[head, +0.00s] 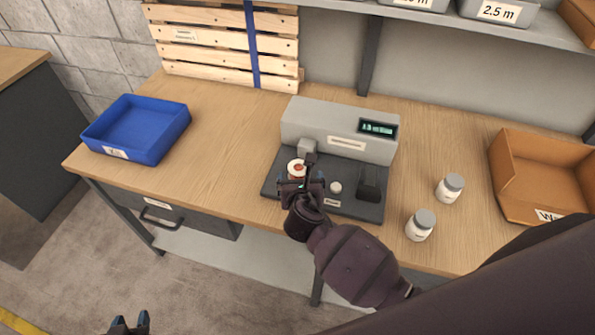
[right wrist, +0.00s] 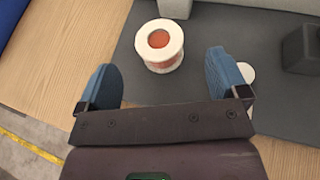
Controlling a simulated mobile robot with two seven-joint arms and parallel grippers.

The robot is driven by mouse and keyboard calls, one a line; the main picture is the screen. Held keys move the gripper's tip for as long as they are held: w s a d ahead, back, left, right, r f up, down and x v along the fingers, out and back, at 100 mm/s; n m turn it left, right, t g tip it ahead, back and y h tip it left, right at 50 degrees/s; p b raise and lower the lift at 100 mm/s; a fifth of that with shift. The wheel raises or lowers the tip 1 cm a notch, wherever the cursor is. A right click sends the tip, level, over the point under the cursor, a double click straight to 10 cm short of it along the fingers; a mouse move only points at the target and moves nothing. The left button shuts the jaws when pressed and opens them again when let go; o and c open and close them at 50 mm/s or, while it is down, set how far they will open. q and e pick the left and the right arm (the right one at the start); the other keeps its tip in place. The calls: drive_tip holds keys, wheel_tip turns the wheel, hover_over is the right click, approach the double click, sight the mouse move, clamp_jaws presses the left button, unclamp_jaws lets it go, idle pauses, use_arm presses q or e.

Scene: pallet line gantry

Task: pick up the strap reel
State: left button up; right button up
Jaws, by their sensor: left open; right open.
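The strap reel is a white spool with an orange-red core. In the head view the strap reel (head: 296,168) stands on the dark base of a grey machine, partly hidden by my right gripper (head: 305,184). In the right wrist view the reel (right wrist: 161,47) stands upright just beyond and between the blue fingertips of my right gripper (right wrist: 163,72). Those fingers are open and empty, and they appear apart from the reel. My left gripper (head: 130,326) shows at the bottom left edge of the head view, open and empty, away from the bench.
The grey machine (head: 310,122) has a lit display, and its base carries a small white knob (head: 335,187) and a dark block (head: 369,180). Two white bottles (head: 449,188) and a cardboard box (head: 517,207) stand right. A blue bin (head: 157,147) stands left; the bench between is clear.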

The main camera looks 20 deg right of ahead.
sight(298, 165)
drive_tip(key=shift+b+x, duration=0.4)
drive_tip(key=shift+x, duration=2.85)
drive_tip(key=shift+a+f, duration=0.1)
drive_tip(key=c, duration=1.1)
